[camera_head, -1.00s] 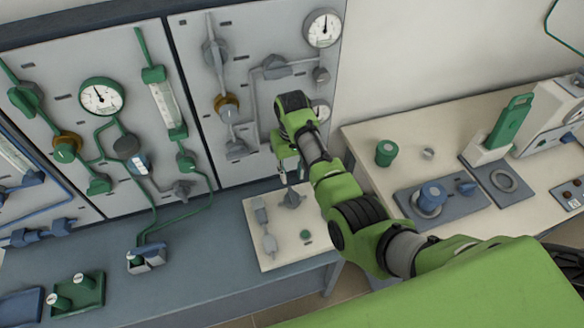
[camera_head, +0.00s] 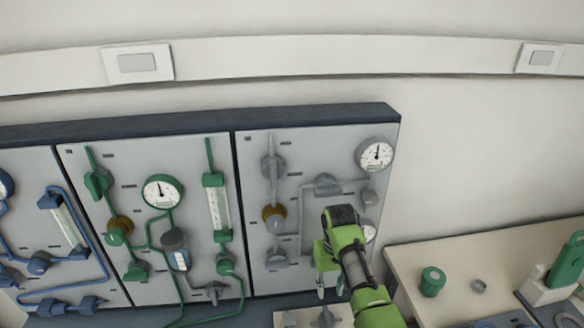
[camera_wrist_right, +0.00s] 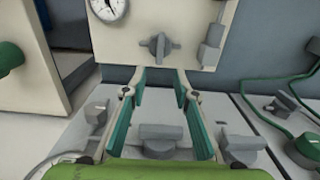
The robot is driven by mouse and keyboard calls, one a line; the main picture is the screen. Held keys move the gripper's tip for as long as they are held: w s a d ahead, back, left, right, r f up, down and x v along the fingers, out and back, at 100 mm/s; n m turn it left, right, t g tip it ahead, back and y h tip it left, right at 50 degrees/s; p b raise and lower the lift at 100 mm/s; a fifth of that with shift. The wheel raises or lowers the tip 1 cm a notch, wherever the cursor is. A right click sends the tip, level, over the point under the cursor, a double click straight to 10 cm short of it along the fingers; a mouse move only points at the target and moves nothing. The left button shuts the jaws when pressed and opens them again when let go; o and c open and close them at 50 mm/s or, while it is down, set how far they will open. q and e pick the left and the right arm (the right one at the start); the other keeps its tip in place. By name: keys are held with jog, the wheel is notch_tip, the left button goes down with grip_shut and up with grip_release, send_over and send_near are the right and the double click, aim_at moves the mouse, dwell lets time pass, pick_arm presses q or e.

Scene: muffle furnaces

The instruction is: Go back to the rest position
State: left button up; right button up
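My right arm reaches in from the lower right in the head view. Its gripper (camera_head: 330,291) hangs in front of the lower right of the grey instrument panel (camera_head: 300,145), above a pale plate with grey fittings. In the right wrist view the two fingers (camera_wrist_right: 162,80) are apart, with nothing held between them. A grey knob (camera_wrist_right: 160,45) on a pale panel shows beyond the fingertips. A grey valve-like part (camera_wrist_right: 160,137) shows lower down between the fingers. My left gripper is in neither view.
Green (camera_head: 162,192) and blue (camera_head: 39,262) gauge and valve panels stand to the left. At right, a pale bench (camera_head: 412,258) carries a green jar (camera_head: 432,281) and a small grey cup (camera_head: 478,286).

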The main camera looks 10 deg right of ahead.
jog(key=s+d+f+t, duration=0.1)
jog(key=s+d+f, duration=0.15)
jog(key=s, duration=0.45)
jog(key=s+d+f+t, duration=0.1)
jog(key=s+d+f, duration=0.1)
jog(key=s+f, duration=0.35)
jog(key=s+r+n+t, duration=0.1)
jog(key=s+r, duration=0.4)
jog(key=s, duration=0.5)
jog(key=s+r+t, duration=0.1)
jog(key=s+r, duration=0.3)
jog(key=s, duration=0.6)
notch_tip(320, 180, down, 33)
jog(key=s+g+b, duration=0.2)
jog(key=b, duration=0.4)
jog(key=s+d+f+b, duration=0.1)
jog(key=s+f+b, duration=0.1)
jog(key=s+f, duration=0.6)
jog(key=s+d+f+g+b, duration=0.1)
jog(key=s+f+b, duration=0.1)
jog(key=s+f, duration=0.7)
notch_tip(320, 180, down, 3)
jog(key=shift+d+r+n, duration=0.15)
jog(key=shift+d+n, duration=0.15)
jog(key=shift+n, duration=0.1)
